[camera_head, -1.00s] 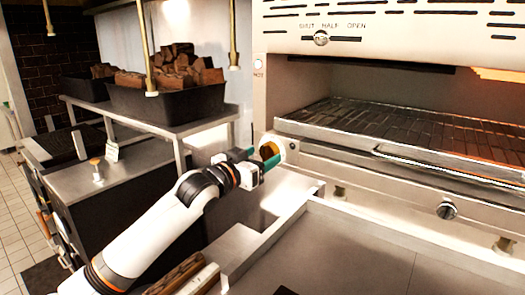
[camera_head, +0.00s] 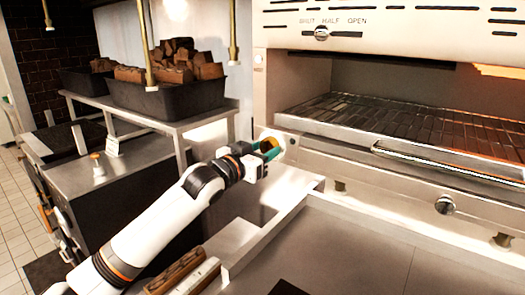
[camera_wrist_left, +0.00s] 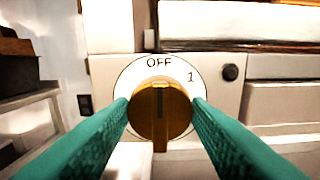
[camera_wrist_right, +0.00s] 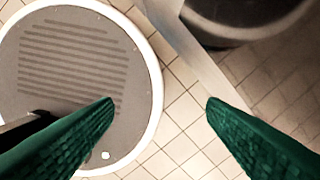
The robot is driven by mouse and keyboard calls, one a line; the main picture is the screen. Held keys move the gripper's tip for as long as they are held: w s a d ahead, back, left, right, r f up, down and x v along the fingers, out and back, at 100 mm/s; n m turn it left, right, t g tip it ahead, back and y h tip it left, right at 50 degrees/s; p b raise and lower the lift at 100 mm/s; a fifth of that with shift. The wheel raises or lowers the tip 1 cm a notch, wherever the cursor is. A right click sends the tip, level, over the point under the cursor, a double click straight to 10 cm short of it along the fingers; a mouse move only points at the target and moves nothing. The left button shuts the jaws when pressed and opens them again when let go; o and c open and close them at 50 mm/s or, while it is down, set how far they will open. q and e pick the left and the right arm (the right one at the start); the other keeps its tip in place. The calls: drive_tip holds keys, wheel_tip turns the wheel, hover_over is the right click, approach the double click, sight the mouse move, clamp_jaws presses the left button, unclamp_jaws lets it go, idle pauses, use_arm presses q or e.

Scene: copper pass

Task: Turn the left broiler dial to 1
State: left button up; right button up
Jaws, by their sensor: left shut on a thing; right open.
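The left broiler dial (camera_wrist_left: 160,112) is a brass knob on a white round plate, marked OFF at the top and 1 at the upper right. Its grip ridge stands upright, with a dark line up its middle. My left gripper (camera_wrist_left: 160,118) is shut on the knob, one green finger on each side. In the head view the dial (camera_head: 268,144) sits at the broiler's left front corner, partly hidden by my left gripper (camera_head: 265,153). My right gripper (camera_wrist_right: 160,103) is open and empty above the tiled floor; it is out of the head view.
The broiler's rack (camera_head: 400,125) and front handle (camera_head: 440,160) lie right of the dial. Another knob (camera_head: 445,205) is farther right on the front. A black button (camera_wrist_left: 230,73) sits close to the dial plate. Wood-filled bins (camera_head: 165,98) stand on the left shelf.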

use_arm(q)
drive_tip(key=m+p, duration=0.2)
drive_tip(key=m, duration=0.2)
drive_tip(key=shift+r+m+p, duration=0.15)
drive_tip(key=shift+m+p, duration=0.15)
drive_tip(key=shift+m, duration=0.1)
drive_tip(key=m+p, duration=0.2)
drive_tip(key=m, duration=0.2)
drive_tip(key=shift+m, duration=0.3)
drive_tip(key=o, duration=1)
